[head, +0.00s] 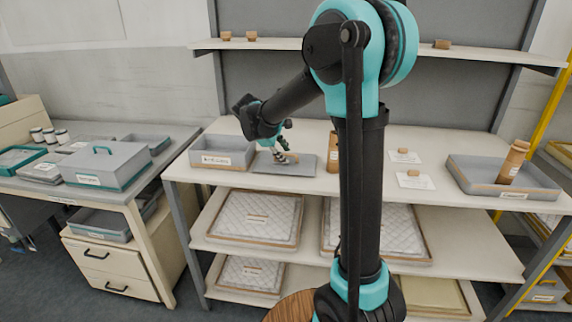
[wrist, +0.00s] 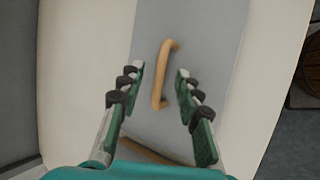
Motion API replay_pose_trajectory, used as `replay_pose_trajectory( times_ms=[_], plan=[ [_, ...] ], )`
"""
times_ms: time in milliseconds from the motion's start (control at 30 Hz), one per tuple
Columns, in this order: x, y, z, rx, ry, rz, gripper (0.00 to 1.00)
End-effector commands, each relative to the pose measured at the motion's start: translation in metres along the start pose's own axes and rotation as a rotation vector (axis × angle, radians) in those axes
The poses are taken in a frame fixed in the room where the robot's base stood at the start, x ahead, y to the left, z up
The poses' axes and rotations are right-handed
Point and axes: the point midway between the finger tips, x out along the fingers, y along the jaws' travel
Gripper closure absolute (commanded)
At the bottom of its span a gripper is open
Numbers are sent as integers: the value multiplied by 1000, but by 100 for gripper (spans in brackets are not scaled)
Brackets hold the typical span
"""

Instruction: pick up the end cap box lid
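A flat grey lid (head: 305,168) lies on the white bench top, just right of an open grey box. In the wrist view the grey lid (wrist: 208,35) fills the middle and carries a tan bar handle (wrist: 160,75). My gripper (head: 284,157) is over the lid in the head view and partly hides it. In the wrist view my gripper (wrist: 160,70) is open, with one finger on each side of the handle and a gap on both sides. I cannot tell how far the fingertips are above the lid.
The open grey box (head: 222,150) with an unreadable label stands left of the lid. A brown cylinder (head: 333,150) stands close on the right. A grey tray (head: 480,178) holding another brown cylinder (head: 513,160) is at the right. A shelf (head: 290,44) runs above the bench.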

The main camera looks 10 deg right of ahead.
Motion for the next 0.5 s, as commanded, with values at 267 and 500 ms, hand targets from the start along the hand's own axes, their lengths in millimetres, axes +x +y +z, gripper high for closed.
replay_pose_trajectory(
  times_ms=[267,500],
  plan=[
    [5,0,0,-1,1,0,66],
    [5,0,0,-1,0,0,92]
  ],
)
